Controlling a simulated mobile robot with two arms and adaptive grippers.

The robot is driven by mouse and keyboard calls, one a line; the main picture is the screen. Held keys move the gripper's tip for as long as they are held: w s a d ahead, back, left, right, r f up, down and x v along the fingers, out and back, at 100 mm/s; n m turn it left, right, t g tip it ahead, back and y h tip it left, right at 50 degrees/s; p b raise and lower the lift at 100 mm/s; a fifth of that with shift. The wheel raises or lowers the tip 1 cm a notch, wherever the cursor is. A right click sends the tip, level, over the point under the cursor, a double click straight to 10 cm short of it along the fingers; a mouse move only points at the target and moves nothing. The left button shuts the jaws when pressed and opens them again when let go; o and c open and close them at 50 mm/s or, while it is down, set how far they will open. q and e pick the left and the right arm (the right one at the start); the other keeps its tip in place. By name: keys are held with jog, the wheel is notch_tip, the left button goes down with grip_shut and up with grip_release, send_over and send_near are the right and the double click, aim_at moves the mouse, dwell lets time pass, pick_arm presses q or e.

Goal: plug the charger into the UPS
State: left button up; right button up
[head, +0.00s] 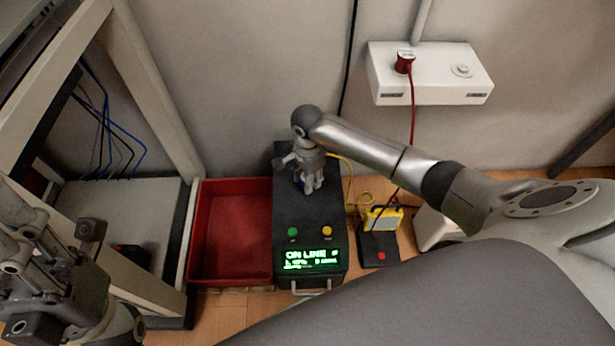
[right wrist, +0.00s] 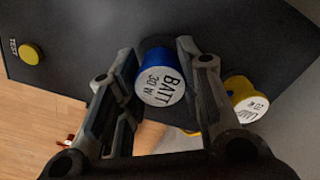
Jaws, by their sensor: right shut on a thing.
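The UPS (head: 308,215) is a black box on the floor with a lit green "ON LINE" display (head: 311,260) at its near end. My right gripper (head: 311,186) reaches down over its far half. In the right wrist view, my right gripper (right wrist: 163,88) is shut on a blue plug-shaped charger (right wrist: 158,78) with a white "BATT 30 W" face. The charger is against or just above the dark top; I cannot tell if it is seated. A yellow charger (right wrist: 244,97) is beside it. My left gripper (head: 60,260) is at the lower left, away from the UPS.
A red tray (head: 232,230) stands left of the UPS. A white wall box (head: 430,82) holds a red plug (head: 404,62) with a hanging cord. A yellow device (head: 383,217) and black pad (head: 378,251) lie right of the UPS. A rack frame (head: 160,110) is at the left.

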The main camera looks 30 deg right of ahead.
jog(key=shift+f+b, duration=0.55)
jog(key=shift+f, duration=0.1)
dwell(0.6)
jog(key=o, duration=1)
jog(key=shift+o, duration=0.2)
notch_tip(320, 180, up, 12)
